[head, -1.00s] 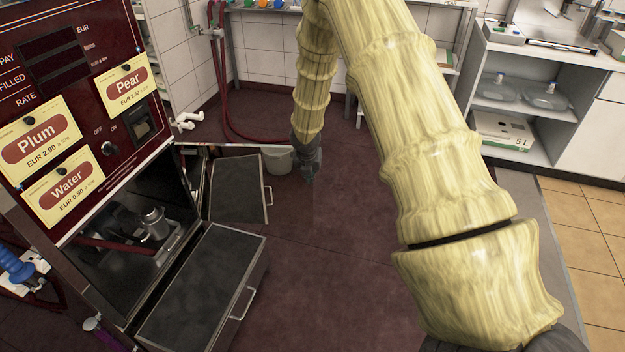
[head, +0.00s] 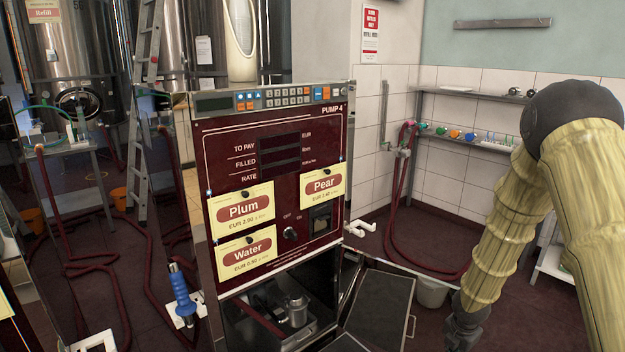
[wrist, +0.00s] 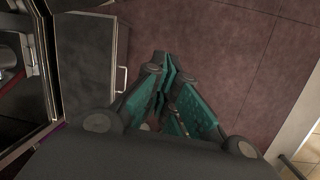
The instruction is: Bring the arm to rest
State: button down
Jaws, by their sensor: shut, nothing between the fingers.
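My arm, in a pale yellow ribbed cover, comes in at the right of the head view and bends downward. My gripper (head: 462,335) hangs at the lower right, in front of the pump and clear of it. In the wrist view my gripper (wrist: 165,82) points at the dark red floor, its green-padded fingers closed together with nothing between them.
The dark red pump (head: 275,170) stands in the middle with Plum, Pear and Water signs. Its lower door (head: 380,308) hangs open beside my gripper. A metal can (head: 297,312) sits inside. A shelf (head: 470,142) runs along the wall.

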jog(key=s+a+f+m+g+y, duration=0.1)
jog(key=s+a+f+m, duration=0.55)
jog(key=s, duration=0.25)
jog(key=s+a+f+m+g+y, duration=0.1)
jog(key=s+a+f+m+y, duration=0.1)
jog(key=s+a+f+m, duration=0.45)
jog(key=s+a+m, duration=0.2)
jog(key=s+m, duration=0.1)
jog(key=s, duration=0.5)
jog(key=s+a+m+h+p, duration=0.1)
jog(key=s+m, duration=0.3)
jog(key=s, duration=0.4)
jog(key=s+a+f+m, duration=0.1)
jog(key=s+m, duration=0.3)
jog(key=s, duration=0.4)
jog(key=shift+a+h+p, duration=0.3)
jog(key=shift+a+p, duration=0.05)
jog(key=shift+a, duration=0.45)
